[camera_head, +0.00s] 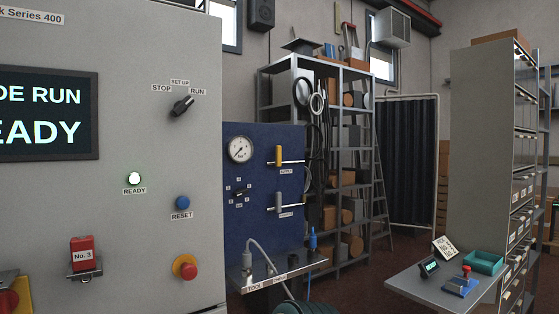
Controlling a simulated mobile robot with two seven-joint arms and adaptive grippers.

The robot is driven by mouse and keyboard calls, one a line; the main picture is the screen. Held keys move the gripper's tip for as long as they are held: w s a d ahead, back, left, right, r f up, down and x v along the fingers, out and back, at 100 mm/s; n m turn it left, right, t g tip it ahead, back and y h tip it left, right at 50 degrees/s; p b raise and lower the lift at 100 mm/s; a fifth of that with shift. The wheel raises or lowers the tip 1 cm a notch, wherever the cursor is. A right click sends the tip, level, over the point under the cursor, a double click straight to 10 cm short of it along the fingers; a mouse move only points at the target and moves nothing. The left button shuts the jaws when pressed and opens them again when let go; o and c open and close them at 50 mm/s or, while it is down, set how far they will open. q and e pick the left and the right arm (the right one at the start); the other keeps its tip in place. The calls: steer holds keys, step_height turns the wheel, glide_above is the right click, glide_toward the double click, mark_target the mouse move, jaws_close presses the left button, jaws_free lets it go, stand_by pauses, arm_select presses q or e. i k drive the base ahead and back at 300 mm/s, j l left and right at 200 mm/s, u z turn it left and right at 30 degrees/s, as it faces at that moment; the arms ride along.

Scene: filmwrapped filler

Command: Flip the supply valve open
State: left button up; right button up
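A blue panel (262,190) stands in the middle of the camera_head view, right of the large grey cabinet. A valve with a yellow part (279,156) is at its upper right, with a bar reaching level to the right. A second valve with a grey part (279,203) is below it, also with a level bar to the right. Each has a small label underneath, too small to read surely, so I cannot tell for certain which is the supply valve. A round gauge (240,149) and a small black selector knob (239,195) are left of the valves. Neither gripper is in view.
The grey cabinet (130,205) fills the left, with a selector knob, a blue button and a red-and-yellow button (186,267). A metal ledge (262,283) juts below the panel. A grey table (412,288) bearing small items is at right. Floor shows between them.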

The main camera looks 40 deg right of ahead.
mark_target(278, 148)
steer(key=i+l+u, duration=0.1)
steer(key=l, duration=0.3)
steer(key=i+l, duration=0.2)
steer(key=l, duration=0.2)
steer(key=i+l+u, duration=0.15)
steer(key=l, duration=0.25)
steer(key=i+l, duration=0.15)
steer(key=l, duration=0.3)
steer(key=i+l+u, duration=0.15)
steer(key=l, duration=0.25)
steer(key=i+l, duration=0.1)
steer(key=l, duration=0.35)
steer(key=u, duration=0.05)
